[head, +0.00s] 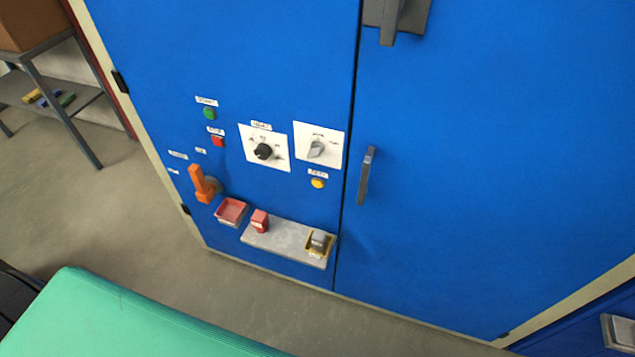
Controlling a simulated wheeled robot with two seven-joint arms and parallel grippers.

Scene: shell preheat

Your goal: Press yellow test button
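The yellow test button (318,183) is a small round button on the left door of a blue cabinet (470,170). It sits below a white plate with a grey rotary knob (316,149), under a small white label too small to read surely. Nothing covers the button. Neither of my grippers shows in the head view.
The door also carries a green button (209,113), a red button (218,141), a black knob (263,151) and an orange lever (203,185). A grey shelf (285,240) with small red and yellow holders juts out below. A green padded surface (130,320) lies in front; grey floor separates them.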

